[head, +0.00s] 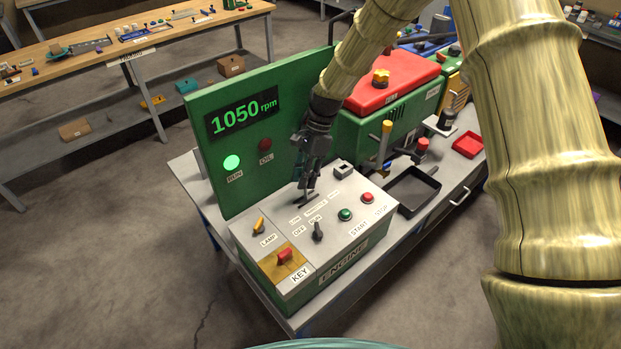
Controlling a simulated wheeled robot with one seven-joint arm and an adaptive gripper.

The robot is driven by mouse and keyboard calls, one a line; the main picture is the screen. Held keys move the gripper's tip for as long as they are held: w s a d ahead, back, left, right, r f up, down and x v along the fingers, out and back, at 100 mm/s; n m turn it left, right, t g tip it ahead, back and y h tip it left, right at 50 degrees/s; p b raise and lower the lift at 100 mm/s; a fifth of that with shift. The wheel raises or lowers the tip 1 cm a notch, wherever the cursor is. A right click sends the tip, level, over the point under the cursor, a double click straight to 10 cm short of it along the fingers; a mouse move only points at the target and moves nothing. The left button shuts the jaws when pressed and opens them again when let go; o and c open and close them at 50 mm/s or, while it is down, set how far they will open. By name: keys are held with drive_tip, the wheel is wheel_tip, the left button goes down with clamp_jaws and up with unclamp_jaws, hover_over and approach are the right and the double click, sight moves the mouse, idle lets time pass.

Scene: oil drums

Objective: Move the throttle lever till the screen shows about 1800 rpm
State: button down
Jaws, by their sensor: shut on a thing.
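The green panel's screen (242,113) reads 1050 rpm. Below it the RUN light (232,162) glows green and the OIL light (265,144) is dark red. My gripper (308,190) points down at the engine console (285,222), by the throttle slot and its LOW, THROTTLE and HIGH labels (315,204). It is shut on the throttle lever, which its fingers mostly hide.
Close to my gripper are an OFF/RUN switch (318,231), a green START button (345,214) and a red STOP button (367,198). A yellow LAMP switch (259,225) and red key (284,254) are at left. A black tray (412,190) lies to the right.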

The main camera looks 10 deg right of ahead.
drive_tip(key=shift+w+d+g+y, duration=0.4)
drive_tip(key=shift+d+y, duration=0.1)
drive_tip(key=shift+y, duration=0.1)
drive_tip(key=c, duration=1.1)
unclamp_jaws()
drive_tip(key=shift+c, duration=0.2)
drive_tip(key=v, duration=1.2)
drive_tip(key=shift+s+a, duration=0.1)
drive_tip(key=shift+s, duration=0.05)
